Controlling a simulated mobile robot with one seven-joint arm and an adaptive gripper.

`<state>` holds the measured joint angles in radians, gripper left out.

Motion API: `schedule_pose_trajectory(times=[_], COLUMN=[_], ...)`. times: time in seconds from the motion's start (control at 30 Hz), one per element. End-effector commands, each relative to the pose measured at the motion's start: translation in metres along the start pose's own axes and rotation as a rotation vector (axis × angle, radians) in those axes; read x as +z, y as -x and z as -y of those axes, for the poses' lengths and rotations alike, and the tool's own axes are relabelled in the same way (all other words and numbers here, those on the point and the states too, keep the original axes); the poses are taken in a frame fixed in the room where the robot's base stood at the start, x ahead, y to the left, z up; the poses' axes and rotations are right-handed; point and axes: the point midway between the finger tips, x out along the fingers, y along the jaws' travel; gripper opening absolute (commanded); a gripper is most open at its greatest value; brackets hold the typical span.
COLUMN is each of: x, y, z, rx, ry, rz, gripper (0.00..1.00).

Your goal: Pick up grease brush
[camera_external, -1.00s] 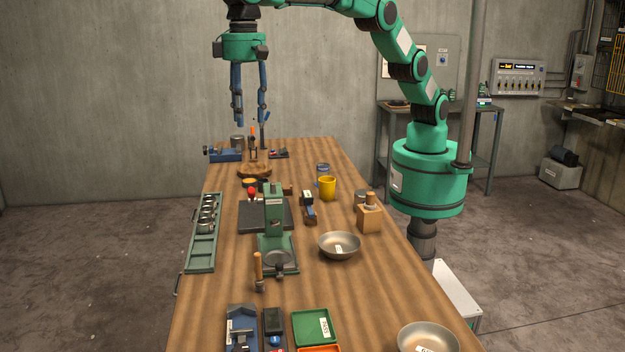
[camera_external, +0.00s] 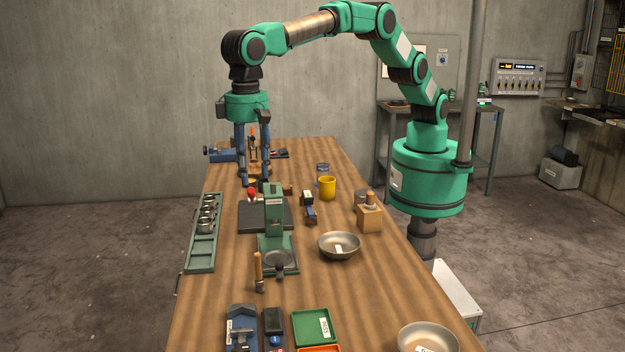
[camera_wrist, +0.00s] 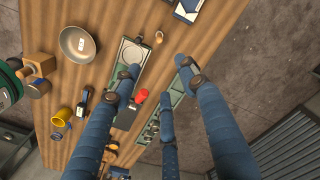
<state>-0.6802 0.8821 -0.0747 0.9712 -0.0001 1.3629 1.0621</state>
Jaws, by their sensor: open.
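A short brush-like tool (camera_external: 258,272) with an upright wooden handle and a darker lower end stands on the bench, just left of the green press. I take it as the grease brush, though its bristles are too small to make out. A small upright item (camera_wrist: 158,38) beside the press base in the wrist view looks like the same tool.
The green press (camera_external: 272,215) stands between my gripper and the brush. A green rack of cups (camera_external: 202,250) lies along the left edge. A metal bowl (camera_external: 339,246), yellow mug (camera_external: 327,188) and wooden block (camera_external: 369,219) stand right. A green tray (camera_external: 315,327) is in front.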

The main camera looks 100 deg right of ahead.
Motion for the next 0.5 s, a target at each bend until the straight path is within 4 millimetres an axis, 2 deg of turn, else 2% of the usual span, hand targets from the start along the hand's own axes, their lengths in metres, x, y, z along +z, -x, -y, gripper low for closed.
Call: schedule_pose_trajectory(times=[0.03,0.2,0.3,0.4,0.5], x=[0.001,0.001,0.001,0.0,0.0], y=[-0.023,-0.1,-0.137,-0.165,-0.183], z=[-0.001,-0.002,-0.001,-0.001,0.0], rx=[0.006,0.005,0.003,0.002,0.001], ry=[0.0,0.0,0.0,0.0,0.0], rz=[0.003,0.003,0.002,0.001,0.001], gripper=[0.43,0.43,0.43,0.43,0.43])
